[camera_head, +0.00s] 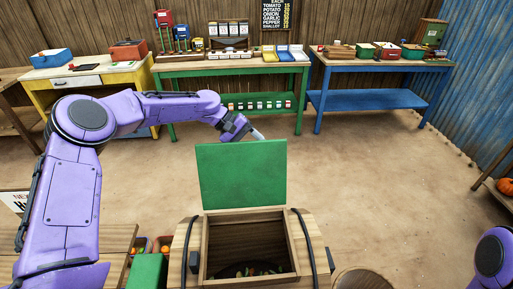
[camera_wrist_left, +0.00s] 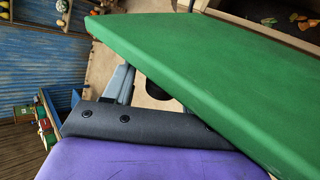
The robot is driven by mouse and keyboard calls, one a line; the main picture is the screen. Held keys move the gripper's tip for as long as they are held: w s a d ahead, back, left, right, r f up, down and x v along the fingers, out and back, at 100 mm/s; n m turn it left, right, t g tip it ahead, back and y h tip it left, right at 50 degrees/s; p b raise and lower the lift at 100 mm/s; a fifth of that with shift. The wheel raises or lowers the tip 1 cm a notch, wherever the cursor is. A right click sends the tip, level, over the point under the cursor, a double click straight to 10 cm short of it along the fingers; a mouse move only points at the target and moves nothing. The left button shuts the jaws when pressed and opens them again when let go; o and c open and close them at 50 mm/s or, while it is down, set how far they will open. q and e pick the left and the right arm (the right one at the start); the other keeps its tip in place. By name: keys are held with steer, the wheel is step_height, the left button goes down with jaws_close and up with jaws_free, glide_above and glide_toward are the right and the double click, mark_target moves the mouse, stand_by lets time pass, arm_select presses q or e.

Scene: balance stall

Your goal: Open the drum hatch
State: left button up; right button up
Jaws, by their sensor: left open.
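The drum hatch is a green panel (camera_head: 243,173) standing raised at the far edge of the wooden drum (camera_head: 190,245). The drum's square opening is uncovered, with small dark and coloured pieces in its shadowed bottom. My left gripper (camera_head: 256,135) is open, behind the panel's top edge, its fingers partly hidden. In the left wrist view the green panel (camera_wrist_left: 215,65) crosses close in front of the gripper (camera_wrist_left: 140,85); I cannot tell whether they touch. My right gripper is out of view.
A green table (camera_head: 235,68) with boxes and bottles stands at the back. A yellow table (camera_head: 100,75) is left of it and a blue table (camera_head: 370,100) right.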

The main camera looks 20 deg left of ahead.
arm_select(q)
steer(key=shift+a+r, duration=0.15)
steer(key=shift+a, duration=0.1)
steer(key=b+v, duration=0.2)
steer(key=v, duration=0.8)
steer(key=shift+b, duration=0.35)
